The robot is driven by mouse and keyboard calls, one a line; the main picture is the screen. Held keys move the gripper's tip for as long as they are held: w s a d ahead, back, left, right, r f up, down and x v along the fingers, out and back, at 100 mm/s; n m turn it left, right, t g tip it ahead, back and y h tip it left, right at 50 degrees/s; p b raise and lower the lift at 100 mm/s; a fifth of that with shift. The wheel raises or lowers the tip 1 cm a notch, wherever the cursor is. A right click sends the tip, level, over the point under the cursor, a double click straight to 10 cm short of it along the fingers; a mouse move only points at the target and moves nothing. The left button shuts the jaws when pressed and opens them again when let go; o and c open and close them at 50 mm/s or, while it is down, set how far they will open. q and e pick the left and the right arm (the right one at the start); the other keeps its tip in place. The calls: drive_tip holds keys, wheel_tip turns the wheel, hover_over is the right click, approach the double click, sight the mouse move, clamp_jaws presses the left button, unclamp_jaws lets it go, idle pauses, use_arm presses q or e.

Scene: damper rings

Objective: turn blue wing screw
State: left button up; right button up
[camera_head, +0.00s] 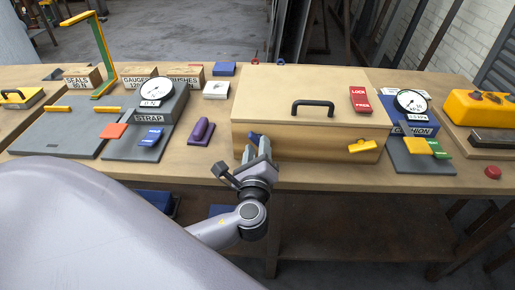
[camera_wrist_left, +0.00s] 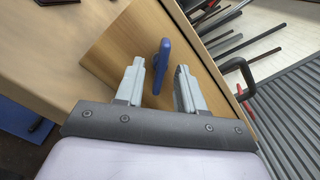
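The blue wing screw (camera_head: 254,137) sticks out of the front of the wooden box (camera_head: 300,145), near its left end. In the left wrist view the blue wing screw (camera_wrist_left: 161,60) stands edge-on, between and slightly beyond the fingertips. My left gripper (camera_head: 257,150) is in front of the box, its fingers pointing at the screw. In the left wrist view my left gripper (camera_wrist_left: 159,72) is open, with a visible gap on each side of the screw. In the head view the fingers partly hide the screw. My right gripper is not in view.
A yellow wing screw (camera_head: 362,146) sits at the right of the box front. The box lid has a black handle (camera_head: 313,104) and a red lock tag (camera_head: 360,99). A purple piece (camera_head: 202,130) and gauge stand (camera_head: 158,108) are to the left. Another gauge (camera_head: 411,102) is right.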

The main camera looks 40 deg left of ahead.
use_arm(q)
drive_tip(key=shift+s+d, duration=0.1)
drive_tip(key=shift+v, duration=0.85)
drive_tip(key=shift+s+p, duration=0.15)
drive_tip(key=shift+p, duration=0.15)
drive_tip(key=p+v, duration=0.1)
drive_tip(key=v, duration=0.4)
drive_tip(key=shift+s+d, duration=0.2)
drive_tip(key=shift+s, duration=0.1)
drive_tip(key=shift+f, duration=0.1)
